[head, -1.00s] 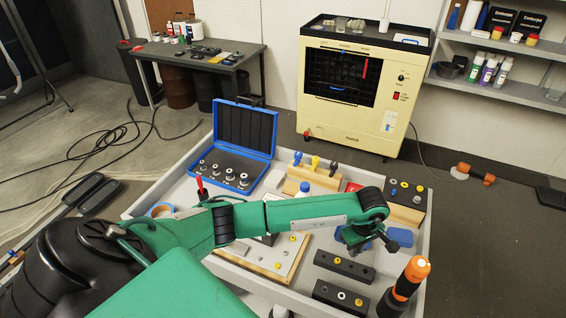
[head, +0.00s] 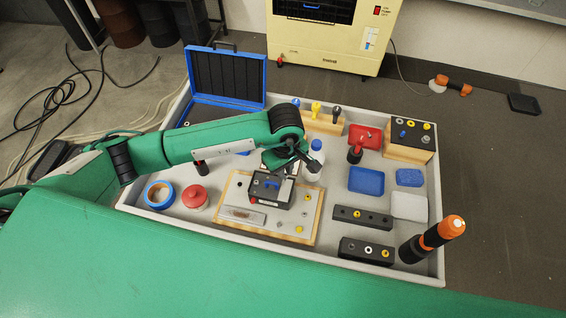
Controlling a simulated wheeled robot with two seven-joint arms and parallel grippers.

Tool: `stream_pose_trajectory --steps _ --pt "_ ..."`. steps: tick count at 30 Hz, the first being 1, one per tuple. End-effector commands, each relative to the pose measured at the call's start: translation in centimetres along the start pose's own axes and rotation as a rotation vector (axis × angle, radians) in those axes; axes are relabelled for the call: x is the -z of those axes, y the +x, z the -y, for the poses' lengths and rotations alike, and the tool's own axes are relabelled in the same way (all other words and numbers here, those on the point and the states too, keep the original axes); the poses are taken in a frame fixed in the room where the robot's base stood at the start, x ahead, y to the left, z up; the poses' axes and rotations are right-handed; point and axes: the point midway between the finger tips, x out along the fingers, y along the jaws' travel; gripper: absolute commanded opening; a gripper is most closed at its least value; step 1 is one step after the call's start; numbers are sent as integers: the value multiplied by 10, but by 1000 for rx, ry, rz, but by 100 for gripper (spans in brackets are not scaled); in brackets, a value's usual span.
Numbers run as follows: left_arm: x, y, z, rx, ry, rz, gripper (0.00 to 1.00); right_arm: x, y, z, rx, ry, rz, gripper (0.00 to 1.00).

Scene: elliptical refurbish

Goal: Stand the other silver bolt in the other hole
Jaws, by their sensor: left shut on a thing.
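My left gripper (head: 290,162) hangs over the back edge of the wood-rimmed board (head: 240,186), pointing down. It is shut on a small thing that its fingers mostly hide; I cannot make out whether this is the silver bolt. A black box (head: 268,189) with a red spot stands on the board just below and in front of the gripper. Small silver pieces (head: 305,213) and a yellow one (head: 299,229) sit on the board's right part. Two black blocks with round holes or fittings, a rear one (head: 345,213) and a front one (head: 352,246), lie right of the board. My right gripper is not in view.
Blue tape (head: 152,193) and a red-lidded jar (head: 195,197) lie left. A white bottle (head: 317,148) stands close right of the gripper. An orange-black tool (head: 432,238) rises at the tray's right rim. The blue case (head: 225,101) stands open behind; blue pads (head: 366,180) lie right.

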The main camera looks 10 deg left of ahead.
Motion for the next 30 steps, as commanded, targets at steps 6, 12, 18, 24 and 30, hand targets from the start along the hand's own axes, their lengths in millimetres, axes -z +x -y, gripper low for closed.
stream_pose_trajectory --steps 6,12,18,24,30 --pt "0 10 0 1 0 0 0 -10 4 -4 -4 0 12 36" --pt "0 26 0 1 -1 1 0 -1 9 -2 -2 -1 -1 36" --pt "0 42 0 1 0 1 0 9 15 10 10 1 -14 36" --pt "0 58 0 0 0 -1 0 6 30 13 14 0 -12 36" --pt "1 64 0 -1 -1 -1 0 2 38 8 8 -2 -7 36"
